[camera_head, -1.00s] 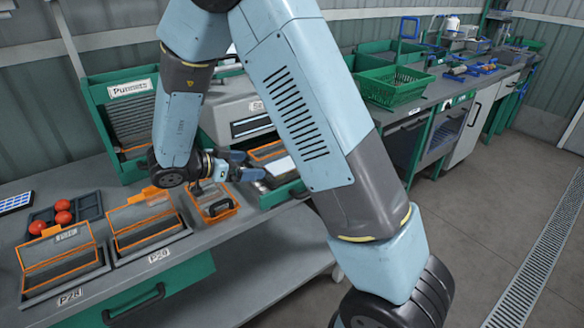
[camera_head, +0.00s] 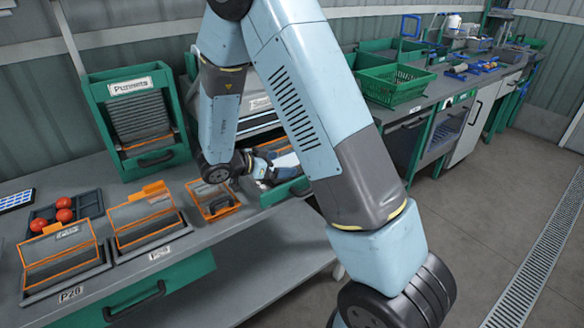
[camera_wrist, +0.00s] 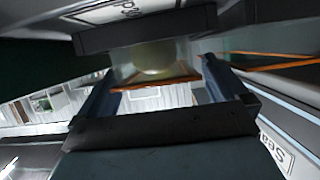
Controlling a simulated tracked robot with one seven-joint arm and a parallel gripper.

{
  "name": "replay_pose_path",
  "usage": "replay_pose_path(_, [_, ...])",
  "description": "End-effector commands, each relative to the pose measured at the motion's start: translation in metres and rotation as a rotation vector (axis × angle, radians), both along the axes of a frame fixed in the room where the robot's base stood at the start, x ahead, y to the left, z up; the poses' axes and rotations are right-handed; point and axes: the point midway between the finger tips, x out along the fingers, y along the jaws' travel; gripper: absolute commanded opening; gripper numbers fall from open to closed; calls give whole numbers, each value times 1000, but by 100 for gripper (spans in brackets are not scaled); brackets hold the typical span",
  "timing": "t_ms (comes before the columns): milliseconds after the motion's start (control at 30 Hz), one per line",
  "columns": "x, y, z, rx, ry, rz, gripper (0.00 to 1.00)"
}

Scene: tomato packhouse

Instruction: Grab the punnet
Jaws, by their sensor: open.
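Clear punnets with orange rims show in the head view. One punnet (camera_head: 214,203) stands on the bench just left of my gripper, and two more, a punnet (camera_head: 60,258) and a punnet (camera_head: 144,219), stand in dark trays further left. My gripper (camera_head: 276,166) is at the front of the grey sealing machine, partly hidden by my own arm. In the wrist view the two fingers are apart, and a clear, orange-edged thing (camera_wrist: 158,82) shows between them. I cannot tell whether they touch it.
Red tomatoes (camera_head: 64,210) lie in a dark tray at far left. A green basket (camera_head: 394,84) stands on the right-hand counter. The floor at right is clear.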

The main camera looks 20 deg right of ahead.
Motion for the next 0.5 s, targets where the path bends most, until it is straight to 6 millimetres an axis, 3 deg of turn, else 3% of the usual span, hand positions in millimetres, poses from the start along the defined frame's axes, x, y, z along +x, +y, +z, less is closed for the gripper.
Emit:
replay_pose_path(167, [6,-20,-9,0,1,-2,100])
replay_pose_path(400, [7,-22,-10,0,-1,0,100])
replay_pose_path(500, [7,-22,-10,0,0,0,91])
